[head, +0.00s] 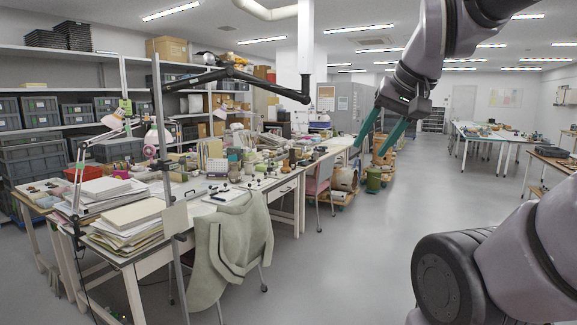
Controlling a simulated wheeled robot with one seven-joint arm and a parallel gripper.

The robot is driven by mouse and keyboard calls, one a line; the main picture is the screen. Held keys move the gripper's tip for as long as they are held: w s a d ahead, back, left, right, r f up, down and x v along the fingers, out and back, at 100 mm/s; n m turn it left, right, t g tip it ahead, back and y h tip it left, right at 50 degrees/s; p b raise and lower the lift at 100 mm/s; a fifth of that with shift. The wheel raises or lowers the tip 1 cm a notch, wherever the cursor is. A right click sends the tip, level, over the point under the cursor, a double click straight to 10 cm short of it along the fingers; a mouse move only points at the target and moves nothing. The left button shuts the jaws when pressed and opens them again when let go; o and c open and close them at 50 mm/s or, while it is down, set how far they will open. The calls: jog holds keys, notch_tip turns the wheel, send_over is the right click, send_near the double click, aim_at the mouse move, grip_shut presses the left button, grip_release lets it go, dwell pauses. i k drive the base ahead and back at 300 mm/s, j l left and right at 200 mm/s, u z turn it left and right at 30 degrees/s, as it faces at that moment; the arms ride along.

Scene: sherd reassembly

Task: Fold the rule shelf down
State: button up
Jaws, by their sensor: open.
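I cannot pick out a rule shelf with certainty in the head view. A small pale panel (175,218) hangs by a grey upright pole (161,120) at the front of the long work table; I cannot tell whether it is the shelf. My gripper (369,151) is at upper right of centre, with two long teal fingers pointing down and left. The fingers are spread apart, with nothing visible between them. My gripper appears well to the right of the pole and panel and in the air.
The long work table (127,262) on the left is crowded with papers, pots and lamps. A green-grey cloth (232,245) drapes a chair at its front. A black jointed arm (240,75) reaches above the table. Grey floor (345,270) is clear in the middle.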

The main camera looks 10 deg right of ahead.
aim_at(175, 218)
jog(key=i+j+u, duration=0.25)
jog(key=i+j, duration=0.7)
jog(key=j, duration=0.35)
jog(key=i+j+u, duration=0.25)
jog(key=i+j, duration=0.8)
